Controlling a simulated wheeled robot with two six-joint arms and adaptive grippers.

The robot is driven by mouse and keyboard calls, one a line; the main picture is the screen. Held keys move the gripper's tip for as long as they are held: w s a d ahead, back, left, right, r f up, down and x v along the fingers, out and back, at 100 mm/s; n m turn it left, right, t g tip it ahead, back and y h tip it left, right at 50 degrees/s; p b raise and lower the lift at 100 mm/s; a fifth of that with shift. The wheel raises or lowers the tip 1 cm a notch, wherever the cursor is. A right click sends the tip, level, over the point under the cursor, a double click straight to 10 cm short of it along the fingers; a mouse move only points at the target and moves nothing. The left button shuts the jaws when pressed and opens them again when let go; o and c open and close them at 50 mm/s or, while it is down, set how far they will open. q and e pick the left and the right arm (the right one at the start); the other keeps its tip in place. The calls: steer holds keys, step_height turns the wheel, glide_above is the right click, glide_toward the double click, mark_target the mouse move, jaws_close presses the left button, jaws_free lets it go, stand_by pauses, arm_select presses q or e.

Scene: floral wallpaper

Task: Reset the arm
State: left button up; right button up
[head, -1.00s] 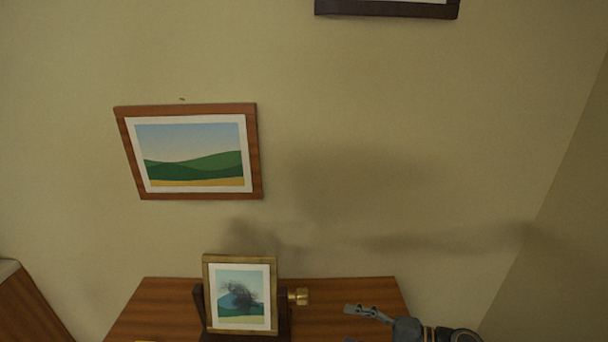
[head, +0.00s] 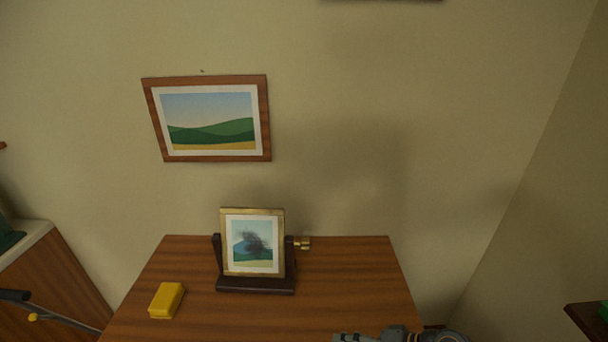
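My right gripper (head: 345,337) is at the bottom edge of the head view, over the near right part of the wooden table (head: 345,290). Its fingers are mostly cut off by the edge, so I cannot tell whether it is open or shut. I see nothing held in it. My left gripper is not recognisable in view.
A framed picture on a dark stand (head: 255,284) stands on the table, with a brass knob (head: 303,243) at its right. A yellow block (head: 166,300) lies at left. A landscape picture (head: 212,159) hangs above. A dark shelf (head: 588,322) juts in at right.

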steer(key=s+d+f+n+h, duration=0.35)
steer(key=s+d+h, duration=0.55)
steer(key=d+h, duration=0.3)
steer(key=s+d+f+g, duration=0.1)
steer(key=d+f, duration=0.1)
steer(key=f, duration=1)
steer(key=s+d+f+g, duration=0.1)
steer(key=d+f, duration=0.1)
steer(key=f, duration=1)
steer(key=s+d+f+g+y, duration=0.1)
steer(key=s+f, duration=1.6)
steer(key=s, duration=0.2)
steer(key=shift+s, duration=0.15)
steer(key=shift+f, duration=0.1)
